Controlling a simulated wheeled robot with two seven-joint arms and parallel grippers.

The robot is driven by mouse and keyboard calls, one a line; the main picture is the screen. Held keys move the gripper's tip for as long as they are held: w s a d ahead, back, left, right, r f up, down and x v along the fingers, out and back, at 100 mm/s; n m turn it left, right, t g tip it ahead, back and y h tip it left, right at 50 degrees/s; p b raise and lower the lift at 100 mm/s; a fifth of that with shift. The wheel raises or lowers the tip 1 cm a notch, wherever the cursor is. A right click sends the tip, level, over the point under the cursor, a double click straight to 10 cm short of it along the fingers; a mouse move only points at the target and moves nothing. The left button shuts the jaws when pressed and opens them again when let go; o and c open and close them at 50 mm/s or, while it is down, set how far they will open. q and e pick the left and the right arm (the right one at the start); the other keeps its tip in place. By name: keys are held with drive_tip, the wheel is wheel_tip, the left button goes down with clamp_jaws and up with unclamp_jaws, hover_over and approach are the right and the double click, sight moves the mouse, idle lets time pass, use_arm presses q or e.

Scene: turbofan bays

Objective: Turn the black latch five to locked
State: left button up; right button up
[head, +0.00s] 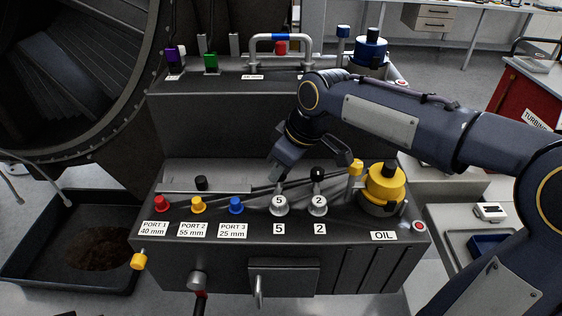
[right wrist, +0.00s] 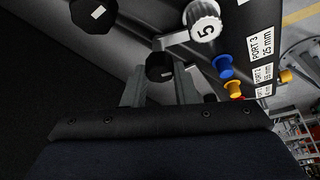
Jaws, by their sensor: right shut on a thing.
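Latch five has a silver hub (head: 278,204) marked 5 on the sloped panel, above a white 5 label. Its hub also shows in the right wrist view (right wrist: 203,20), with a short arm leading to a black knob (right wrist: 160,67). My right gripper (head: 279,166) reaches down just behind the hub. In the right wrist view its two fingers (right wrist: 160,85) are on either side of that black knob, shut on it. In the head view the gripper hides the knob. My left gripper is not in view.
Latch 2 (head: 317,205), with its own black knob (head: 318,174), stands close on the right. The yellow oil cap (head: 385,186) is further right. Red, yellow and blue port plugs (head: 236,205) line the left. A raised step with a handle (head: 281,40) stands behind.

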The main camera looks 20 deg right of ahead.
drive_tip(key=shift+n+g+y+p, duration=0.4)
drive_tip(key=shift+n+g, duration=0.1)
drive_tip(key=shift+n, duration=1.1)
drive_tip(key=o, duration=1)
drive_tip(key=shift+d, duration=0.1)
drive_tip(key=v, duration=0.7)
drive_tip(key=shift+r, duration=0.4)
